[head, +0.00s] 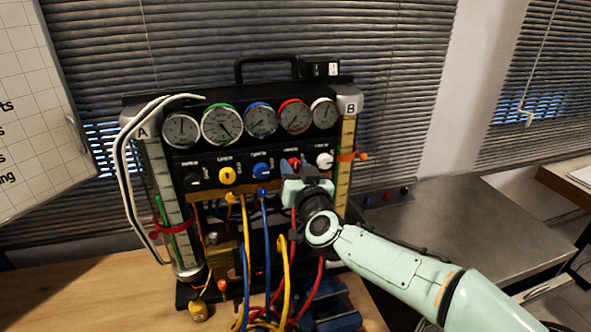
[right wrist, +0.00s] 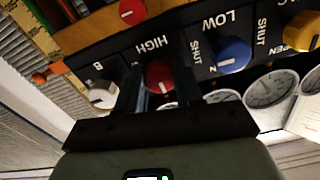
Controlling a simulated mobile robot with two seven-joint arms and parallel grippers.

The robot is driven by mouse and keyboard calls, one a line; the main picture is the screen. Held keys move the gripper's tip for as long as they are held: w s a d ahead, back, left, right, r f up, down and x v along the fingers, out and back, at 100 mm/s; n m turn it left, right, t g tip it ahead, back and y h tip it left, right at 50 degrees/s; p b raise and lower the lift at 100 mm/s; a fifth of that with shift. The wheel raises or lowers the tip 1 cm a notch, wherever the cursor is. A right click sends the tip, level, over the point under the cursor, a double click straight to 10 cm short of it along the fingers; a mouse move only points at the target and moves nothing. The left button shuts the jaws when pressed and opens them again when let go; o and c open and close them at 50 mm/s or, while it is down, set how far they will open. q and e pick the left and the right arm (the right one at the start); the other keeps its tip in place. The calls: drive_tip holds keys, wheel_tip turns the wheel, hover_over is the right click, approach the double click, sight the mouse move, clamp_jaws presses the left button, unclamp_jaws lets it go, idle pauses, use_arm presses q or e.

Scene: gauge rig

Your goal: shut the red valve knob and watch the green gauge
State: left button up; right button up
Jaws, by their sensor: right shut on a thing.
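The red valve knob (head: 295,162) is on the black panel of the gauge rig, between a blue and a white knob. My right gripper (head: 291,170) is at it, partly covering it in the head view. In the right wrist view the red knob (right wrist: 160,76) sits between the two fingers of my right gripper (right wrist: 160,84), which is shut on it. HIGH and SHUT are printed near it. The green gauge (head: 222,125), with a green rim, is second from the left in the top row; its needle points to the lower right. My left gripper is not in view.
Blue (head: 262,171), yellow (head: 227,175) and white (head: 324,160) knobs sit along the same panel. Hoses (head: 266,260) hang in front of the rig. A grey bench (head: 470,235) is on the right.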

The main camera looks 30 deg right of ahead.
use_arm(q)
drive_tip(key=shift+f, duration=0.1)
use_arm(e)
drive_tip(key=m+b, duration=0.1)
drive_tip(key=m, duration=0.3)
drive_tip(key=shift+f+m, duration=0.1)
drive_tip(key=shift+m, duration=0.3)
drive_tip(key=m+b, duration=0.1)
drive_tip(key=m, duration=0.3)
drive_tip(key=shift+m, duration=0.3)
drive_tip(key=m+b, duration=0.1)
drive_tip(key=m, duration=0.3)
drive_tip(key=shift+b, duration=0.4)
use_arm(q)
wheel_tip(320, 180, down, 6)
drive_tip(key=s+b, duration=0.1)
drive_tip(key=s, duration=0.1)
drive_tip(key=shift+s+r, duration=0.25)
use_arm(e)
drive_tip(key=shift+m, duration=2.1)
drive_tip(key=o, duration=1)
drive_tip(key=shift+o, duration=0.2)
